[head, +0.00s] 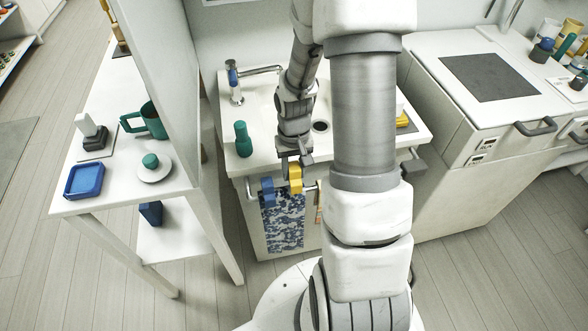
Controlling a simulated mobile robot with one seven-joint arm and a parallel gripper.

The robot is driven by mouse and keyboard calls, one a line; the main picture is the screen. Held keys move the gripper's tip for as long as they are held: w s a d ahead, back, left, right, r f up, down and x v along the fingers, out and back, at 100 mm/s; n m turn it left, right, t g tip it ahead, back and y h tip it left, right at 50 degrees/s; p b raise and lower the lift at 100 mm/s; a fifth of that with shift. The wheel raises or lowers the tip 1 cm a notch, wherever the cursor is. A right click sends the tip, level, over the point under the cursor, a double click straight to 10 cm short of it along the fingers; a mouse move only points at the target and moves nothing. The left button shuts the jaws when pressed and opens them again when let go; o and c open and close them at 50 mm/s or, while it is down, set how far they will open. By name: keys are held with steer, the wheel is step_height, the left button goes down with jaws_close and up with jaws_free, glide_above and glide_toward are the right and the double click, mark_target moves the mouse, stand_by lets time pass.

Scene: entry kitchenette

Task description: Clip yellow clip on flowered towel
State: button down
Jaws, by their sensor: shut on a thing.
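My gripper (294,162) points down at the front edge of the sink counter and is shut on the yellow clip (295,179). The clip is at the height of the towel rail, by the upper right corner of a blue-and-white patterned towel (284,226), which looks like the flowered one. I cannot tell whether the clip grips the cloth or is only in front of it. A blue clip (267,191) sits at the towel's upper left. Part of another towel (318,208), with orange tones, shows to the right, mostly hidden by my arm.
The sink counter (235,163) carries a green bottle (243,139) and a tap (235,82). A white shelf unit on the left holds a blue tray (84,180), a green mug (148,122) and other items. A grey-topped appliance (490,78) stands right. Floor at lower left is clear.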

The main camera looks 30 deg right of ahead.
steer(key=shift+f, duration=0.1)
steer(key=shift+f+b, duration=1.9)
steer(key=shift+f, duration=0.25)
steer(key=shift+c, duration=2.2)
jaws_free()
steer(key=shift+r, duration=0.1)
step_height(320, 180, up, 24)
steer(key=p, duration=0.9)
steer(key=shift+r, duration=0.2)
